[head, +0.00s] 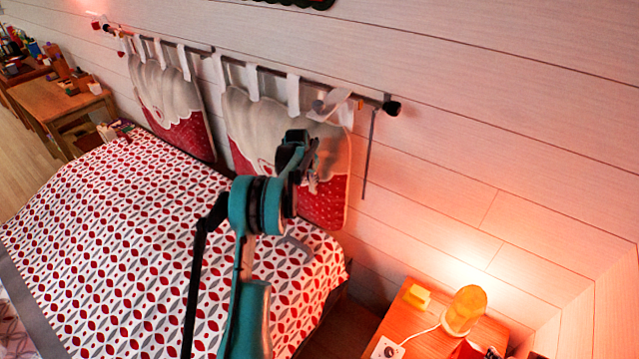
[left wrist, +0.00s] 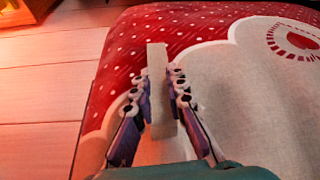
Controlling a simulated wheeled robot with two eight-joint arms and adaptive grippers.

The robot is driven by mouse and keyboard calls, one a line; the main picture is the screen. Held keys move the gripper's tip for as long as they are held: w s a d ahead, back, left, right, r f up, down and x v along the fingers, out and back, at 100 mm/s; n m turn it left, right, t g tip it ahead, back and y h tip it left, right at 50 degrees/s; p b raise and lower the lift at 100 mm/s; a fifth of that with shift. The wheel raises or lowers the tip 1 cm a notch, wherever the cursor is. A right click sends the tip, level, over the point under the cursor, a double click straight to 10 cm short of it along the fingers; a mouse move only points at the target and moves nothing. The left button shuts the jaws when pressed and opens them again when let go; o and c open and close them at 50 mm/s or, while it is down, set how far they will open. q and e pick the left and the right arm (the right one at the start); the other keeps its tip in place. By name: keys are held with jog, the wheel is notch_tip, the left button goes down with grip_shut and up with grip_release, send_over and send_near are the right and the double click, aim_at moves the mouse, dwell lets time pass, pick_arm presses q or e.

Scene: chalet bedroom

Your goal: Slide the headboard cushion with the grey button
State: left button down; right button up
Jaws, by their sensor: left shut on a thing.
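Two padded cushions hang by pale loops from a rail on the wall. The right cushion (head: 333,205) is grey-white above and red with white dots below. The left cushion (head: 175,110) looks alike. My left gripper (head: 313,182) is at the face of the right cushion and partly covers it. In the left wrist view, its purple fingers (left wrist: 160,98) are on either side of a pale grey strap (left wrist: 158,62) lying against the cushion (left wrist: 245,90), shut on it. I cannot make out a grey button. My right gripper is not in view.
The dark rail (head: 232,62) ends in a black knob at the right. A bed (head: 110,210) with a red-and-grey patterned cover lies below the cushions. A wooden nightstand (head: 420,345) with a lit yellow lamp (head: 466,308) stands to the right.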

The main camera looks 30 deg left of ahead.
pick_arm(q)
jog(key=a, duration=0.3)
jog(key=shift+w+a, duration=0.15)
jog(key=shift+a, duration=0.25)
jog(key=c, duration=1.5)
grip_release()
jog(key=shift+c, duration=0.2)
jog(key=v, duration=1.2)
